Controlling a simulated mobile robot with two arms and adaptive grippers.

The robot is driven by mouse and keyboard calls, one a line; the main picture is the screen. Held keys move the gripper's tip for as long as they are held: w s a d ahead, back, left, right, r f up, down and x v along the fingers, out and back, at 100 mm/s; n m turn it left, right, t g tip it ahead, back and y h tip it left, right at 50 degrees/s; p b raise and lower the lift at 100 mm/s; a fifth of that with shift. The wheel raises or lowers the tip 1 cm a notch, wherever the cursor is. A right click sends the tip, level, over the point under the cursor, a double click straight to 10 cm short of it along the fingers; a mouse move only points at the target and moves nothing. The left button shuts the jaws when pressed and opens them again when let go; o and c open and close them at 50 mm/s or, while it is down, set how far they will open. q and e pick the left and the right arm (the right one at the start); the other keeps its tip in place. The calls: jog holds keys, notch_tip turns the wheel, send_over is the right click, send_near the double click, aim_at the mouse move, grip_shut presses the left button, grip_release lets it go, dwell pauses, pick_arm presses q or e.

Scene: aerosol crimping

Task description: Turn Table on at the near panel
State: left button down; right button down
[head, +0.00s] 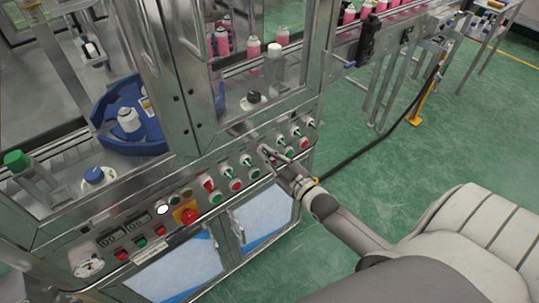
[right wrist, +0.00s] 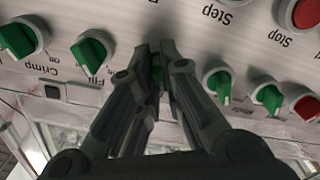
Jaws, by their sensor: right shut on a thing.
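The near panel (head: 192,184) runs along the machine's front edge, with green switch knobs and red and green buttons. My right gripper (head: 267,152) reaches it from the right, among the knobs in its right half. In the right wrist view the right gripper (right wrist: 158,55) is shut on a green knob (right wrist: 157,76), which its fingers mostly cover. I cannot read that knob's label or tell its setting. Beside it are other green knobs (right wrist: 92,52), with upside-down labels "Fill" and "Crimp" to the left. My left gripper is not in view.
A red emergency stop on a yellow plate (head: 187,215) sits left along the panel. A blue rotary table (head: 112,106) with white-capped cans is behind the machine's frame. Pink cans (head: 253,47) stand farther back. Green floor is open to the right, crossed by a black cable (head: 372,146).

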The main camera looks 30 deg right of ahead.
jog(key=m+p, duration=0.1)
jog(key=m, duration=0.1)
jog(key=shift+r+m, duration=0.1)
jog(key=shift+m, duration=0.3)
jog(key=m, duration=0.2)
jog(key=shift+m+p, duration=0.35)
jog(key=shift+m, duration=0.05)
jog(key=m, duration=0.5)
jog(key=shift+m, duration=0.3)
jog(key=c, duration=1.6)
grip_release()
jog(key=s+d, duration=0.1)
jog(key=s, duration=1.1)
